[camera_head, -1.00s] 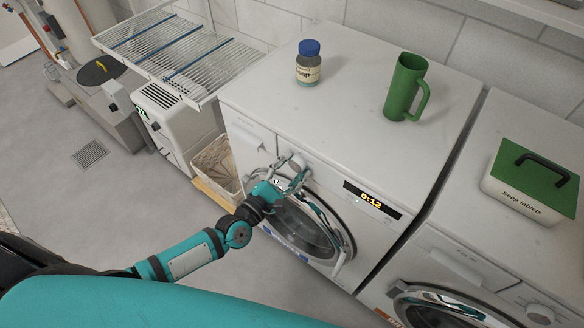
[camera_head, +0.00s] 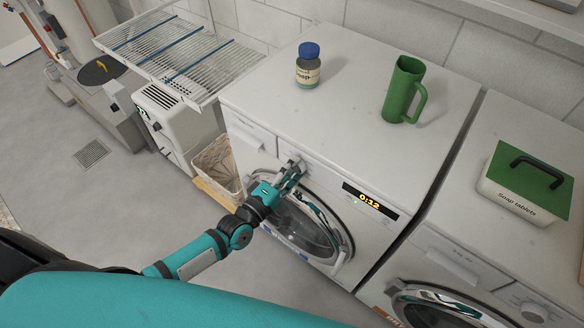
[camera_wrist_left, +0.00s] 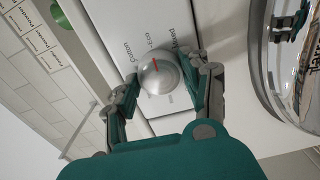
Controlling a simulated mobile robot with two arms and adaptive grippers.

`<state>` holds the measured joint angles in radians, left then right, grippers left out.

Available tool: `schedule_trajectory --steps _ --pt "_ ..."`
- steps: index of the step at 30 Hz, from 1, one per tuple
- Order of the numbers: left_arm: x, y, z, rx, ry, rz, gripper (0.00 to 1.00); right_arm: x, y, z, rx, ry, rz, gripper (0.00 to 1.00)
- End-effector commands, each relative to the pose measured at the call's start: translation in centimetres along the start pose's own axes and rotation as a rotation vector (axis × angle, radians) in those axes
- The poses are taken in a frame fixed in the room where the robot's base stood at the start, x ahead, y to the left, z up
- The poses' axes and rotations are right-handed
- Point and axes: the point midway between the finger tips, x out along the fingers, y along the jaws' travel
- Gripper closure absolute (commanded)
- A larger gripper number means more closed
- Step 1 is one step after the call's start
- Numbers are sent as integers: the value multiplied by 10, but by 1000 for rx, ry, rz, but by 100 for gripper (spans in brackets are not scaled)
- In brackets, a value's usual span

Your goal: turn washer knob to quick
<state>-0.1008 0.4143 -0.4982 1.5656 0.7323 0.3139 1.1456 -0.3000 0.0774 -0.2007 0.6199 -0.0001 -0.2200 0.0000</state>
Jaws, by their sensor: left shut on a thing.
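The washer (camera_head: 330,150) is white, with a round glass door (camera_head: 305,228) and a display (camera_head: 370,200) reading 0:12. Its knob (camera_wrist_left: 158,76) is a silver dial with a red mark, in the middle of the left wrist view. I cannot see the word "quick". My left gripper (camera_head: 291,172) is at the knob on the washer's front, and its two fingers are shut on the knob from both sides. In the head view the fingers mostly hide the knob. My right gripper is out of view.
On the washer top stand a blue-capped bottle (camera_head: 308,68) and a green mug (camera_head: 402,90). A second machine (camera_head: 470,262) stands at right with a green-lidded soap tablets box (camera_head: 524,180). A basket (camera_head: 218,165) and wire rack (camera_head: 180,55) are at left.

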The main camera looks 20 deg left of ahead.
Motion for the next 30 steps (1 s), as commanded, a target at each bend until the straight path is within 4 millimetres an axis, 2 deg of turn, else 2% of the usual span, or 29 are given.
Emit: schedule_trajectory --steps 30 --pt "-1 -2 1 965 -4 -7 85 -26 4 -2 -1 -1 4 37"
